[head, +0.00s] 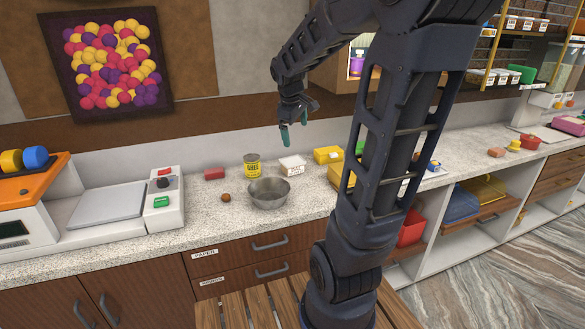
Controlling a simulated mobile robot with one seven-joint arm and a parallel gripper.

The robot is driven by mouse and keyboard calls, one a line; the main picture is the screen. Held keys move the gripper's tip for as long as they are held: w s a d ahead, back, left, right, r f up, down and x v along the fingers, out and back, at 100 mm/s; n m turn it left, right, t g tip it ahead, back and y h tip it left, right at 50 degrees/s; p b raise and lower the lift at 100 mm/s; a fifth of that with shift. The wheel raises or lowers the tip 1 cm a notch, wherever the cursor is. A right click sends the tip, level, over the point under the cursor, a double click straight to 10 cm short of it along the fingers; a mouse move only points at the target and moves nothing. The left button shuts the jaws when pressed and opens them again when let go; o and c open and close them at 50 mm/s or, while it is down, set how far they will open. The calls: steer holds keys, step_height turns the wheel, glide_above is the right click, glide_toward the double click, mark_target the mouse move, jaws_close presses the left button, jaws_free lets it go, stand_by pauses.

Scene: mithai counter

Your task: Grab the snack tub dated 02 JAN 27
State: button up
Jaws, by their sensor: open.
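A small white tub (292,166) with a printed label stands on the counter (226,222) behind and right of a steel bowl (269,192). Its label is too small for me to read a date. A yellow can (253,167) with dark print stands left of it. Small white-labelled containers (512,22) also sit on the upper right shelf, their print unreadable. My gripper (295,129) is open and empty, with teal fingers pointing down. In the picture it is above the white tub, apart from it.
A yellow box (328,155) stands right of the tub. A weighing scale (108,204) fills the left counter. My arm hides part of the counter to the right.

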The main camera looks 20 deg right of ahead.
steer(key=w+d+f+n+g+h, duration=0.15)
steer(key=w+f+n, duration=0.5)
steer(key=w, duration=0.65)
steer(key=n, duration=0.5)
glide_toward(292, 161)
steer(key=shift+w+d+f+g+h, duration=0.1)
steer(key=shift+w+f+g+h, duration=0.1)
steer(key=shift+f, duration=0.2)
steer(key=shift+w+f+g+h, duration=0.1)
steer(key=shift+f+h, duration=0.05)
steer(key=shift+f, duration=0.2)
steer(key=shift+x, duration=5.4)
steer(key=shift+f, duration=0.25)
steer(key=c, duration=1.1)
steer(key=shift+c, duration=0.2)
